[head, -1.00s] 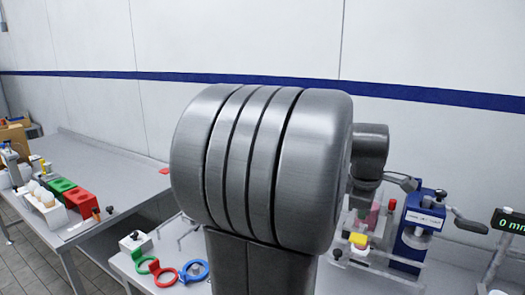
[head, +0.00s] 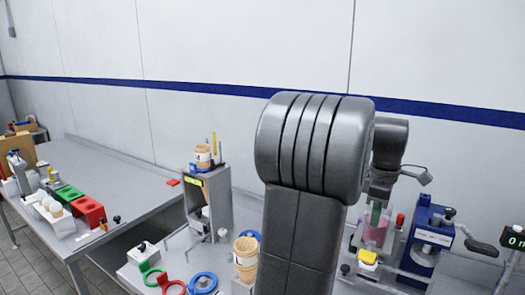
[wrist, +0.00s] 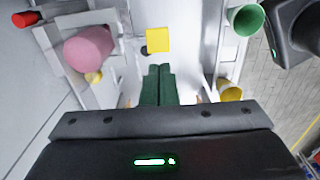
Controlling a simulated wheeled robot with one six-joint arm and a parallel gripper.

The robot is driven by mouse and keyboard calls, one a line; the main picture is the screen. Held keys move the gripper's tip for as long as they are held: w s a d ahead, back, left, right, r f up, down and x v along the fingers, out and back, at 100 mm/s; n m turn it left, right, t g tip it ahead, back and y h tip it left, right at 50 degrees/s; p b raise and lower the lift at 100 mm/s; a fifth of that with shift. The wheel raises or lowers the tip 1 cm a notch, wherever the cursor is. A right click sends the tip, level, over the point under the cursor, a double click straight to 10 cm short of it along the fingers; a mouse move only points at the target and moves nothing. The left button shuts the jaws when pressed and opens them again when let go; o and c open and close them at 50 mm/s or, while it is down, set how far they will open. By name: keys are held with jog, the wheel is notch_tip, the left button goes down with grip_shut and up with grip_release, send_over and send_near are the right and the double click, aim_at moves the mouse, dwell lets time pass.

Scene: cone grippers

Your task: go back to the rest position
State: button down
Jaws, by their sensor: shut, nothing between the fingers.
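My gripper (wrist: 158,72) shows in the wrist view as two green fingers lying together, shut with nothing between them. In the head view it hangs from my bent arm at the right, its green fingertips (head: 375,214) in front of or beside a pink cylinder (head: 377,232). I cannot tell the gap between them there. In the wrist view the pink cylinder (wrist: 88,48) is up and left of the fingers, apart from them. A yellow block (wrist: 158,40) lies just beyond the fingertips. My arm hides part of the bench in the head view.
A blue device (head: 425,238) stands right of the pink cylinder. A grey stand (head: 217,207) with a tan cup (head: 203,156) on top, another tan cup (head: 246,252) and coloured rings (head: 203,283) are left of my arm. The left table (head: 112,165) has much bare surface.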

notch_tip(320, 180, up, 3)
jog(key=shift+w+f, duration=0.1)
jog(key=shift+w, duration=0.05)
dwell(0.3)
